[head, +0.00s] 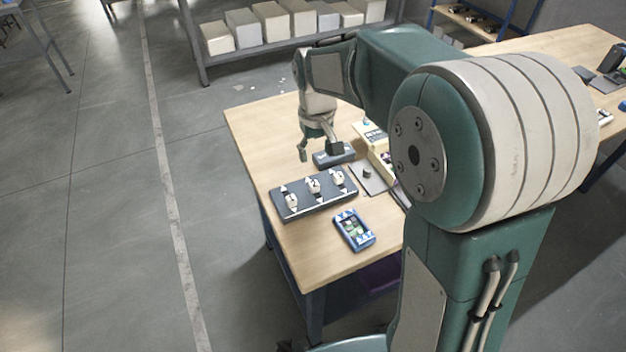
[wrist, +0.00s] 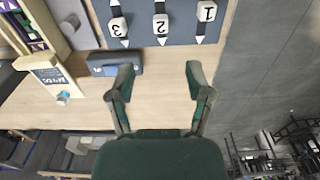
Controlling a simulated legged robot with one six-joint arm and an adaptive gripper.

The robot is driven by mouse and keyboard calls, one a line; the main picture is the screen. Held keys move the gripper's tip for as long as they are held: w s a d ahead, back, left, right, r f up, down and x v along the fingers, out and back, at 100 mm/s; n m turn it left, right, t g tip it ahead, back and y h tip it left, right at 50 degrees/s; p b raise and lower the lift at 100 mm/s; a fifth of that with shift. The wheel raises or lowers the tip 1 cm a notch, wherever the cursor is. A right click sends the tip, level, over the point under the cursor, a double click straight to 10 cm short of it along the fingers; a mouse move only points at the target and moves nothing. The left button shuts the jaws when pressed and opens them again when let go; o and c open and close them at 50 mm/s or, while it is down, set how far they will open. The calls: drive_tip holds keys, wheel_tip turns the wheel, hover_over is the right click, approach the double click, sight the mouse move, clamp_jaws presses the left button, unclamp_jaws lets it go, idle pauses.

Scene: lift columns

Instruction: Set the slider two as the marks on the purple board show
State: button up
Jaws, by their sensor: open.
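A dark slider board (head: 300,207) lies on the wooden table with three white numbered knobs; it also shows at the top of the wrist view (wrist: 185,38). Slider two (wrist: 161,26), marked 2, is the middle knob, also seen in the head view (head: 313,186). White pointed marks sit at the slot ends. My gripper (head: 316,144) is open and empty, above the table beyond the board. In the wrist view its fingers (wrist: 159,80) are spread, apart from slider two. A purple-and-green marked piece (wrist: 12,22) shows only partly at upper left; I cannot read its marks.
A dark grey block (wrist: 118,63) stands close to the left finger. A blue device (head: 354,230) lies on the near side of the slider board. A cream stand with a small sign (wrist: 48,75) is at left. The table's edge drops to grey floor beside the board.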

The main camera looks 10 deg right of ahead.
sight(314, 184)
drive_tip(key=f, duration=1.1)
drive_tip(key=shift+w+a+f, duration=0.15)
drive_tip(key=shift+w+f, duration=0.2)
drive_tip(key=shift+f, duration=0.05)
